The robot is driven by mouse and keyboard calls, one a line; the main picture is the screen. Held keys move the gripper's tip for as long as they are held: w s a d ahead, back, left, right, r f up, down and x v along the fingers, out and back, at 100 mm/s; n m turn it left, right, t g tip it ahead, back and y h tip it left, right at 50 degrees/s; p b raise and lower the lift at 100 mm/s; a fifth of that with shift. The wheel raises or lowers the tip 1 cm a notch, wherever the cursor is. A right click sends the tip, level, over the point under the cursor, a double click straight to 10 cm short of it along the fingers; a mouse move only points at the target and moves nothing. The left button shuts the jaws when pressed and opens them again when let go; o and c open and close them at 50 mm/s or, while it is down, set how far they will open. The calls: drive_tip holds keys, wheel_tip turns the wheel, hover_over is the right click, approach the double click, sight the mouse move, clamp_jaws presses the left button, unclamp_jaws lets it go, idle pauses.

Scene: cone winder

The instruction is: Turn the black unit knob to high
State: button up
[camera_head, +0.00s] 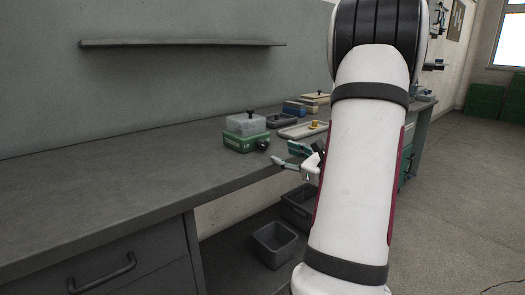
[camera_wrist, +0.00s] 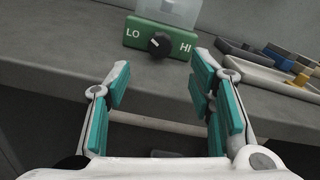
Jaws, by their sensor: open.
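The black knob (camera_wrist: 159,45) is on the front of a green unit (camera_wrist: 185,42), between the white labels LO and HI. Its pale pointer mark leans to the upper left, toward the LO side. In the head view the knob (camera_head: 262,145) sticks out from the right side of the green unit (camera_head: 237,142), near the bench edge. My gripper (camera_wrist: 162,72) is open, its teal-padded fingers apart and empty. The knob lies beyond the fingertips, between them in the picture, and is not touched. In the head view my gripper (camera_head: 298,157) is partly hidden by my arm.
A translucent grey box (camera_head: 246,124) sits on the green unit. To its right are a dark tray (camera_head: 281,120), a pale tray (camera_head: 300,131) with a yellow piece, and blue and tan boxes. The grey bench (camera_head: 110,187) is clear at left. Bins stand below.

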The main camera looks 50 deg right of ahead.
sight(265, 146)
drive_tip(key=b+x, duration=0.1)
drive_tip(key=x, duration=0.8)
drive_tip(key=shift+w+b, duration=0.2)
drive_tip(key=shift+b, duration=0.1)
drive_tip(key=c, duration=1.2)
drive_tip(key=shift+o, duration=0.2)
